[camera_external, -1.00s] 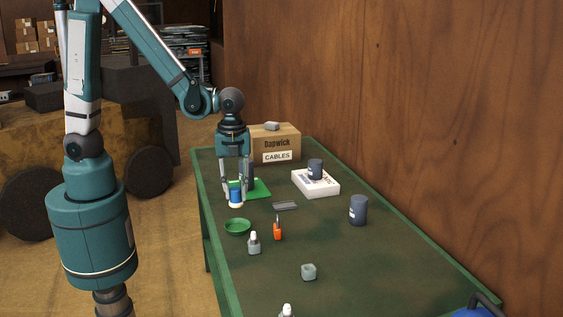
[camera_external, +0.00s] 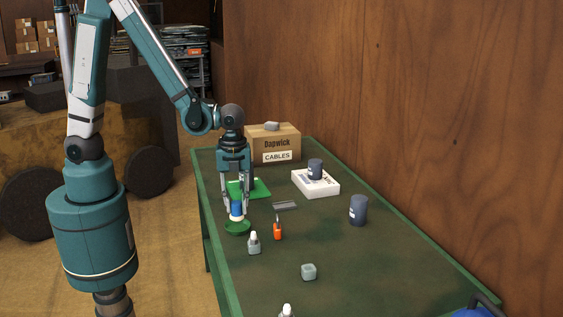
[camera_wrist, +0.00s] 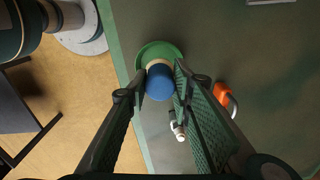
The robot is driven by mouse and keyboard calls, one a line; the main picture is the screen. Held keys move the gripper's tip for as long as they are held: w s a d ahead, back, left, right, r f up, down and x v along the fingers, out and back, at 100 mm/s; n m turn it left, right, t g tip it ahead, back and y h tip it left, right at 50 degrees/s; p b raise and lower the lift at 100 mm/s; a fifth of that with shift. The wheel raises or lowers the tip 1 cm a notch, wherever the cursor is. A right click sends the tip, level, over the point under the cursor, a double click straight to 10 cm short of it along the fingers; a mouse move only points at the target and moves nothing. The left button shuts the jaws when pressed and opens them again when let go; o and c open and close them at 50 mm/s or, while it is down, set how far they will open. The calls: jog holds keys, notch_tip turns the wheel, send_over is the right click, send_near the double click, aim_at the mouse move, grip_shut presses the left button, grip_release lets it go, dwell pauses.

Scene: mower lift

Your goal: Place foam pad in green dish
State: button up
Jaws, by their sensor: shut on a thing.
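The foam pad (camera_external: 236,208) appears to be the short cylinder with a blue top and a pale lower end. My gripper (camera_external: 237,211) is shut on it, with a finger on each side, and holds it upright over the green dish (camera_external: 237,229). In the wrist view the foam pad (camera_wrist: 160,85) sits between the fingertips of my gripper (camera_wrist: 160,79) and covers part of the green dish (camera_wrist: 159,46). I cannot tell whether its lower end touches the dish.
A grey flat piece (camera_external: 285,206), a green mat (camera_external: 260,188), a white box (camera_external: 316,184) and a dark canister (camera_external: 358,210) lie farther off. The table's left edge is near.

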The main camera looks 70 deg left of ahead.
aim_at(237, 213)
jog(key=shift+f+b, duration=0.3)
jog(key=shift+f, duration=1.6)
jog(key=shift+f, duration=0.1)
jog(key=o, duration=0.9)
jog(key=shift+r+p, duration=1)
jog(key=shift+r, duration=5.15)
jog(key=shift+r, duration=0.1)
